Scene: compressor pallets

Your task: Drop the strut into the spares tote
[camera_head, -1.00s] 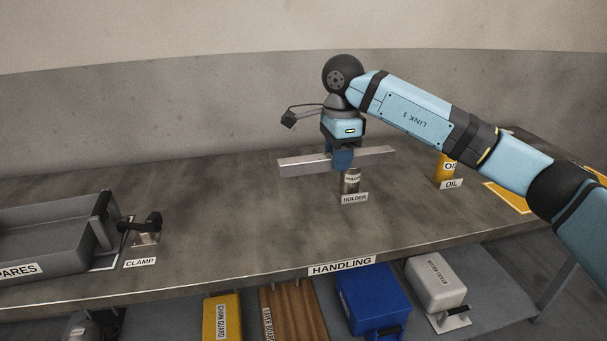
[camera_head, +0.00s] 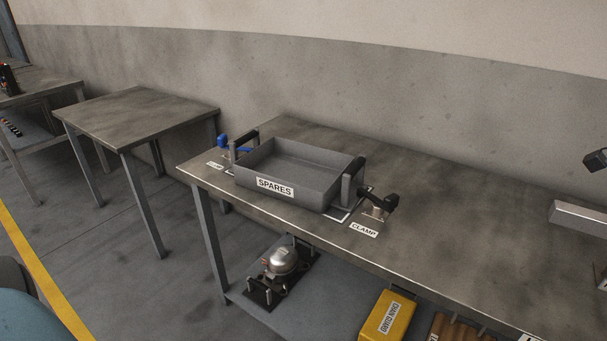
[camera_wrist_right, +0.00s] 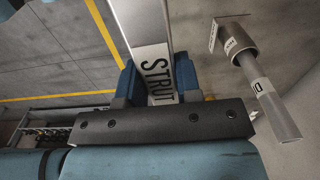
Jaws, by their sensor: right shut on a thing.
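The strut (camera_wrist_right: 150,70), a pale metal bar with a STRUT label, is between the blue fingers of my right gripper (camera_wrist_right: 158,82) in the right wrist view. The gripper is shut on it. The spares tote (camera_head: 312,198) is a grey open box with a SPARES label and dark end handles, near the left end of the bench. Its visible floor looks empty. The strut is well to the right of it. My left gripper is not in view.
A black-handled clamp (camera_head: 376,208) stands just right of the tote, and a blue-handled one (camera_head: 223,143) at its left. A metal holder (camera_wrist_right: 238,48) shows in the wrist view. The bench top (camera_head: 470,230) between clamp and strut is clear.

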